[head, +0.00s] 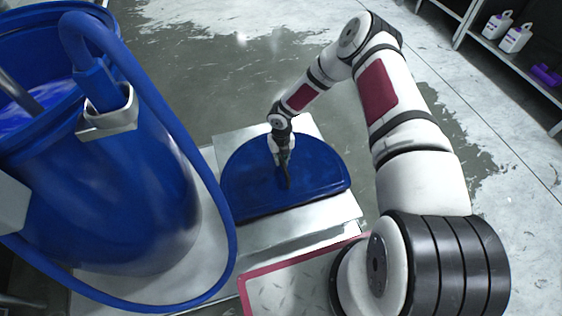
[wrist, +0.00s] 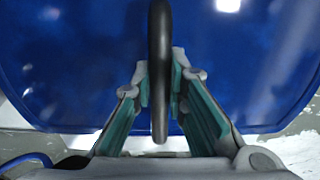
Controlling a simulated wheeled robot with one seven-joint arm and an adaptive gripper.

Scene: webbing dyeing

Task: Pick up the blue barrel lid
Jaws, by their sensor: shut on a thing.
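The blue barrel lid (head: 310,180) is a flat half-round piece with a straight edge, in the middle of the head view. It lies over a pale metal platform. In the wrist view the lid (wrist: 80,60) fills most of the frame behind a dark upright handle (wrist: 159,70). I cannot tell whether the lid is lifted off the platform.
A large open blue barrel (head: 110,190) stands left of the lid, with blue liquid inside and a blue hose (head: 190,145) curving down beside it. The metal platform (head: 300,235) lies under the lid. A shelf with white jugs (head: 515,38) is at far right. Floor behind is clear.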

